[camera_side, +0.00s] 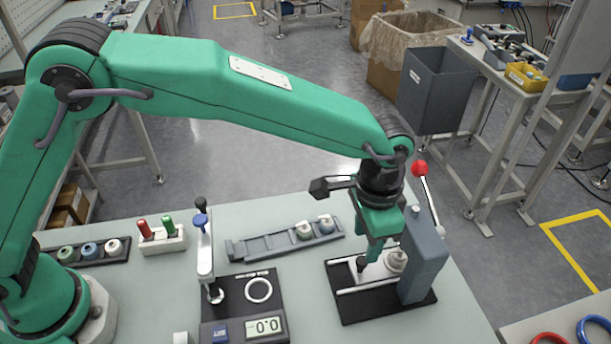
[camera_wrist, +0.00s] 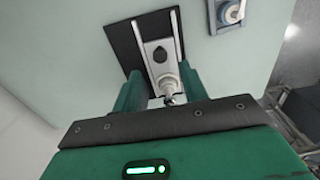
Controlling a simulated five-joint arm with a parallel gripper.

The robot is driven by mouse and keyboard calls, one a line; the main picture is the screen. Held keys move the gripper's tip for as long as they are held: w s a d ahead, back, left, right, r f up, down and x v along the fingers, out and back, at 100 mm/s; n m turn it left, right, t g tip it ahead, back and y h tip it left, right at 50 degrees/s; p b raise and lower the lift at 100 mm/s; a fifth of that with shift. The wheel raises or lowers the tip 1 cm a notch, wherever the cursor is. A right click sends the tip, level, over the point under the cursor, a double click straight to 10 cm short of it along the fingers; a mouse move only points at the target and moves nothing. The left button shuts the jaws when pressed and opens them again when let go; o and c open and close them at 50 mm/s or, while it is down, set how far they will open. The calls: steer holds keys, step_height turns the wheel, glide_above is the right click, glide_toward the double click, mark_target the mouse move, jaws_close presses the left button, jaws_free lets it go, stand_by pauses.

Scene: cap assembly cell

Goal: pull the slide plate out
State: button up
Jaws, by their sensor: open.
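The slide plate (camera_side: 373,272) is a pale plate lying between two light rails on the black base of the press, with a dark knob (camera_side: 361,264) at its outer end. A pale, rounded part (camera_side: 396,260) sits on its inner end, beside the grey press body (camera_side: 425,255). My gripper (camera_side: 374,255) points down, low over the plate near the knob. In the wrist view, my gripper (camera_wrist: 160,75) has its two green fingers apart, on either side of the slide plate (camera_wrist: 153,35). The knob (camera_wrist: 160,54) shows between and slightly beyond them. I see no finger touching it.
The press lever with a red ball (camera_side: 420,168) rises behind the press. A grey rail tray (camera_side: 265,246) with two capped parts lies left of it. A black gauge station with a display (camera_side: 265,325) stands front left. Bare table lies between station and press.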

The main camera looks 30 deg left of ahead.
mark_target(362, 260)
steer(key=shift+f, duration=2.6)
steer(key=shift+c, duration=0.2)
jaws_close()
